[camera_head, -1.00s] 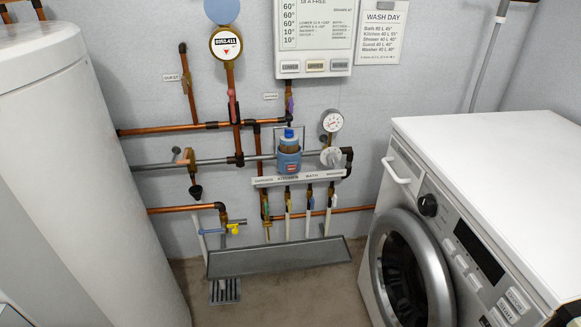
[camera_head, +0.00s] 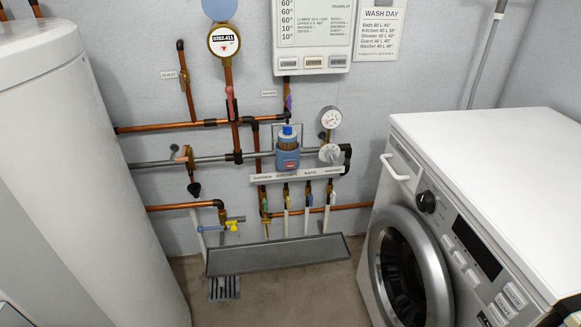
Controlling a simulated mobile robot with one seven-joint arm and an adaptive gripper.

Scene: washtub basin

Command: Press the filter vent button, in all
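A filter housing (camera_head: 288,151) with a blue lower part and a brownish middle sits on the grey horizontal pipe at the centre of the back wall. A small blue cap (camera_head: 287,130) stands on its top. No lettering readable as "filter vent" shows, so I cannot tell whether this cap is the vent button. My gripper is not in view, and nothing of my arm shows near the filter.
A round meter (camera_head: 224,42) and a gauge (camera_head: 330,118) flank the filter. A labelled rail (camera_head: 297,176) with several valves lies below it, above a grey trough (camera_head: 278,257). A white tank (camera_head: 85,180) stands left, a washing machine (camera_head: 490,170) right. Open floor lies between.

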